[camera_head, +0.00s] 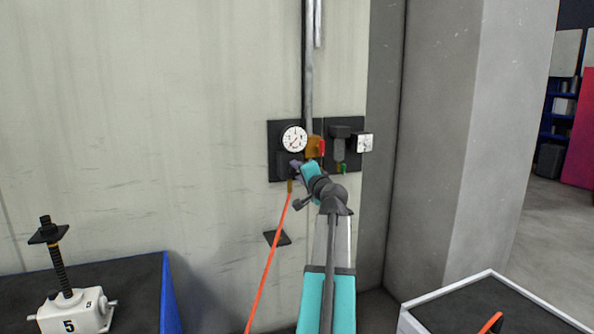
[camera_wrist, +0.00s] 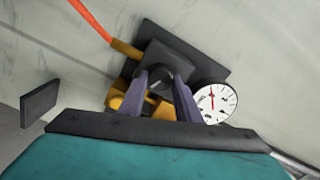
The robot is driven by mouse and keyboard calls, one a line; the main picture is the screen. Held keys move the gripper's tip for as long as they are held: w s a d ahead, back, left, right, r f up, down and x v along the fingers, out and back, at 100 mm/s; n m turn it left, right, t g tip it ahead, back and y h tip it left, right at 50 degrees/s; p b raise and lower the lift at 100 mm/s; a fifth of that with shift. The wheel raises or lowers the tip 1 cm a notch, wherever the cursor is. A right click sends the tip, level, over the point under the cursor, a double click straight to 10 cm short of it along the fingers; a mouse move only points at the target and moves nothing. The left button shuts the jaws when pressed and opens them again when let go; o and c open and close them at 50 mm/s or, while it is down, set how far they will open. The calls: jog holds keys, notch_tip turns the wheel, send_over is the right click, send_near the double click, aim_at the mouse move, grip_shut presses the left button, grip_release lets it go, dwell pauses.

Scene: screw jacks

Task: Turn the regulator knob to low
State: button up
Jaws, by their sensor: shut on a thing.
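The regulator is a dark unit on a black wall plate (camera_head: 274,132), with a white round gauge (camera_head: 294,139) just above my gripper (camera_head: 294,166). In the wrist view my gripper (camera_wrist: 162,96) has its two grey-purple fingers shut on the dark regulator knob (camera_wrist: 160,80), one on each side. The knob is mostly hidden by my gripper in the head view. The gauge (camera_wrist: 215,103) shows to the right in the wrist view, with a red needle. Its numbers are too small to read. I cannot tell the knob's setting.
An orange hose (camera_head: 268,262) hangs from the regulator, left of my arm. A second unit with a gauge (camera_head: 365,142) is close on the right. A screw jack (camera_head: 70,312) stands on a table at lower left. A grey pillar (camera_head: 450,150) rises at right.

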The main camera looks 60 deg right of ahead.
jog(key=shift+w+r+m+p, duration=0.1)
jog(key=shift+m+p, duration=4)
jog(key=shift+m, duration=2.5)
jog(key=o, duration=1.1)
jog(key=shift+f, duration=0.2)
jog(key=shift+c, duration=0.2)
jog(key=shift+a+f, duration=0.1)
